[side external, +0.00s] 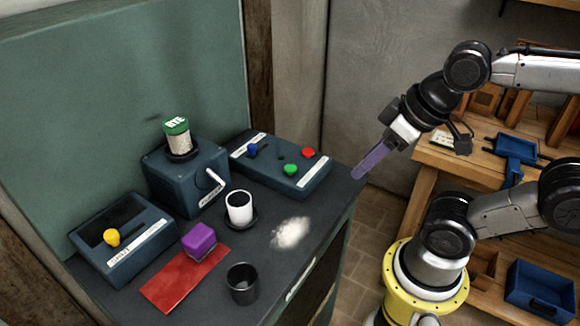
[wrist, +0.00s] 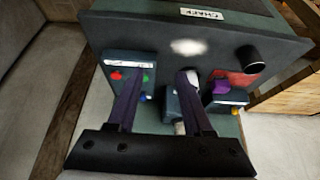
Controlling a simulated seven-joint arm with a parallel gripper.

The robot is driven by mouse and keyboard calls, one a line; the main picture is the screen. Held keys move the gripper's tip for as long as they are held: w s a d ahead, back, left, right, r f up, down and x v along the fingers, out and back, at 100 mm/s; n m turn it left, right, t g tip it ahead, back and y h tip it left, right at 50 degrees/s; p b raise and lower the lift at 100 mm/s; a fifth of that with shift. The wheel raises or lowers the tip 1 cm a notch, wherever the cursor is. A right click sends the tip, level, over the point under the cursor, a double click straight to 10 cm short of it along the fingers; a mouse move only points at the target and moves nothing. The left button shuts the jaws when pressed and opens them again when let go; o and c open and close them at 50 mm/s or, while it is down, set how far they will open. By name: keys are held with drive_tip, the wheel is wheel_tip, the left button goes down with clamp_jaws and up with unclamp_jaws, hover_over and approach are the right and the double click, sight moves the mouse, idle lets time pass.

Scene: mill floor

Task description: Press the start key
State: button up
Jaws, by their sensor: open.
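The dark blue control box (side external: 262,172) stands at the back right of the table. It carries a green button (side external: 291,169), a red button (side external: 309,153) and a blue knob (side external: 252,149); its label is too small to read. My gripper (side external: 358,175) is open and empty, its purple fingers slanting down beyond the table's right edge, to the right of the box and apart from it. In the wrist view the fingers of my gripper (wrist: 160,76) are spread, with the green button (wrist: 146,77) between them and the red button (wrist: 116,75) to the left.
A mill box (side external: 185,180) with a green-capped jar (side external: 178,139) stands beside the control box. A white cup (side external: 239,207), a purple block (side external: 199,241) on a red mat (side external: 165,290), a dark cup (side external: 242,284) and a yellow-knobbed box (side external: 125,255) share the table. White powder (side external: 290,232) lies near the front edge.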

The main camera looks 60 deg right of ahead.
clamp_jaws()
idle(1.4)
